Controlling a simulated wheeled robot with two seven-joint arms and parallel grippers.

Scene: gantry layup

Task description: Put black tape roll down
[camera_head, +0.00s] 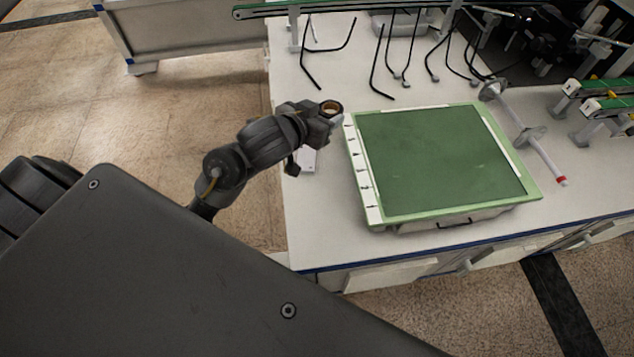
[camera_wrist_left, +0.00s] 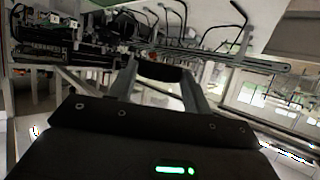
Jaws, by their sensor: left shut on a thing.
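The black tape roll (camera_head: 331,107) is a small dark ring with a brownish inside, at the left side of the white table in the head view. My left gripper (camera_head: 334,116) is shut on it, close to the upper left corner of the green board. In the left wrist view the roll shows as a dark band (camera_wrist_left: 160,72) between the two grey fingers of the gripper (camera_wrist_left: 166,84). I cannot tell its exact height above the table. My right gripper is not in view.
A green board (camera_head: 440,155) with a pale left strip lies on the white table (camera_head: 315,215). A small white box (camera_head: 306,160) is below my left wrist. A grey rod with a red tip (camera_head: 561,181) lies right.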

